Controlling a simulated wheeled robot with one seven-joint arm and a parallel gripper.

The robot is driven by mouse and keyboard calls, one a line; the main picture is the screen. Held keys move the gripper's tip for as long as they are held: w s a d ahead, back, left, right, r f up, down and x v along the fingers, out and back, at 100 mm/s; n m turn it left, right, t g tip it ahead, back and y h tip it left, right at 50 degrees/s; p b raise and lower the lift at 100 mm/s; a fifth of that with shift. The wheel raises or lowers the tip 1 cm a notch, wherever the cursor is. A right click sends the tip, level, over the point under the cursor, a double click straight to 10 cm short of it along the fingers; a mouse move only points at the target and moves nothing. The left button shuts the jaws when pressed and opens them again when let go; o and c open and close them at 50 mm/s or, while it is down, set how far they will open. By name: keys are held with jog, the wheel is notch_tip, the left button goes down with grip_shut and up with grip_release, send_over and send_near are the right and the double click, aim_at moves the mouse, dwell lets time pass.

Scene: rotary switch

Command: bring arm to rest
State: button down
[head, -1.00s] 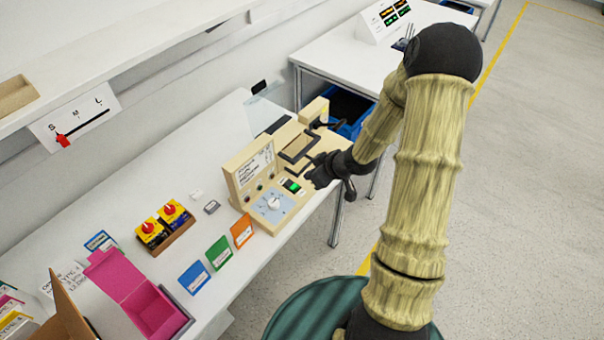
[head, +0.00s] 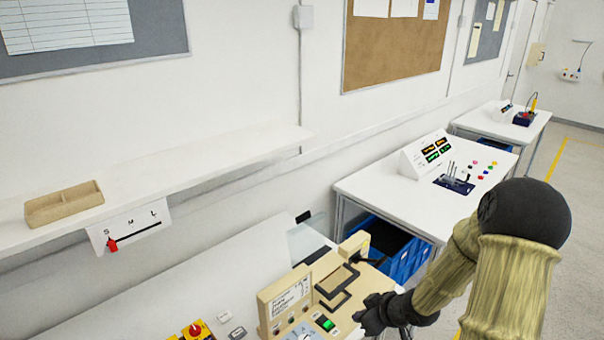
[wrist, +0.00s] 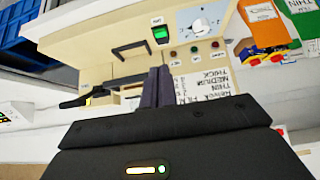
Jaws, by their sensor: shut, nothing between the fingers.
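My gripper (wrist: 155,88) is shut and empty, its dark fingers together in the wrist view. In the head view my gripper (head: 362,318) is beside the front of the beige switch device (head: 268,306), near its green rocker switch (head: 325,322). The wrist view shows the device's panel with the green switch (wrist: 161,33) and the white rotary knob (wrist: 200,26) on a blue-grey plate. Whether my gripper touches the device cannot be told. The knob is mostly cut off at the bottom of the head view.
A red-and-yellow switch box (head: 197,331) is left of the device. A shelf (head: 200,155) with a beige tray (head: 64,204) runs above the bench. Blue crates (head: 400,259) stand under another table (head: 385,186). Open floor (head: 575,220) lies at the right.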

jog(key=s+a+r+m+g+h, duration=0.1)
jog(key=s+a+r+m+h, duration=0.1)
jog(key=s+r, duration=0.3)
jog(key=s+a+r+m+g+h, duration=0.1)
jog(key=s+r+m+g+h, duration=0.1)
jog(key=s+r+m, duration=0.3)
jog(key=s+r, duration=0.1)
jog(key=s, duration=0.3)
jog(key=shift+a+r+m+g+h, duration=0.2)
jog(key=shift+a+m+g+h, duration=0.1)
jog(key=shift+a, duration=0.1)
jog(key=shift+a, duration=0.15)
jog(key=shift+s, duration=0.2)
jog(key=shift+w, duration=0.1)
dwell(0.7)
dwell(0.4)
